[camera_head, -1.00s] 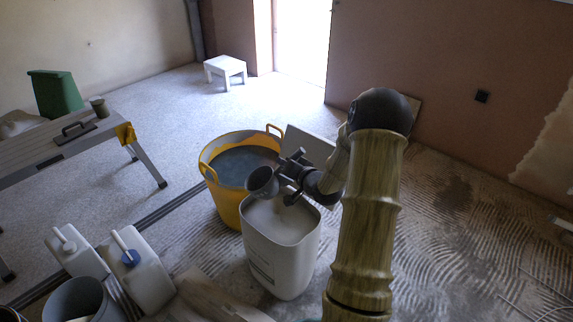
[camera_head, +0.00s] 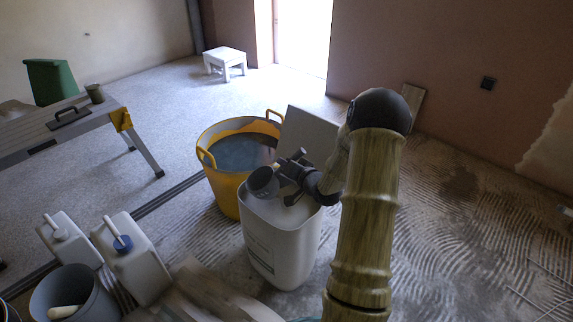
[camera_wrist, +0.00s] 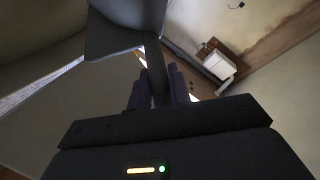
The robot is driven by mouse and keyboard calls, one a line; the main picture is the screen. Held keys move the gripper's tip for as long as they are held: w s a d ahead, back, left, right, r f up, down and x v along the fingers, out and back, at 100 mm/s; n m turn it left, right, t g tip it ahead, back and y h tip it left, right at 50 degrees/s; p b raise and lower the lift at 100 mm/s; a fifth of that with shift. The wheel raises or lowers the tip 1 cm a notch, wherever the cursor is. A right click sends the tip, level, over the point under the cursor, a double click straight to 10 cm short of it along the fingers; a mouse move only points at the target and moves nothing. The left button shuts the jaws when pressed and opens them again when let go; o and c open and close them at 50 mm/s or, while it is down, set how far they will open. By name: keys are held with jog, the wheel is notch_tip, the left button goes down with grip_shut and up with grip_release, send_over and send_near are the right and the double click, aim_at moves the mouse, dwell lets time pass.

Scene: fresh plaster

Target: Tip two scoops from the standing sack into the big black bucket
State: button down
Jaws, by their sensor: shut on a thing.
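My gripper (camera_head: 290,187) is shut on the handle of a dark grey scoop (camera_head: 263,182). In the wrist view the handle (camera_wrist: 158,85) lies between the fingers, with the scoop's cup (camera_wrist: 122,38) beyond. The scoop hangs over the open top of a tall white container (camera_head: 278,245), which seems to be the standing sack. The scoop and gripper hide part of its pale contents. I cannot tell whether the scoop holds anything. A dark grey bucket (camera_head: 42,297) with a pale-handled thing inside stands at the lower left. Another dark rim (camera_head: 8,312) is cut off at the corner; I cannot tell which is the big black bucket.
A yellow tub (camera_head: 228,198) of grey liquid stands behind the container, before a leaning pale board (camera_head: 308,135). White canisters (camera_head: 137,262) stand beside the grey bucket. A workbench (camera_head: 70,132) is at left, a white stool (camera_head: 226,57) far back. Ridged floor at right is largely clear.

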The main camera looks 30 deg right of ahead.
notch_tip(320, 180, down, 5)
jog(key=b, duration=0.4)
jog(key=shift+f, duration=0.15)
jog(key=shift+f+b, duration=1.35)
jog(key=shift+f, duration=1.5)
jog(key=shift+f, duration=0.15)
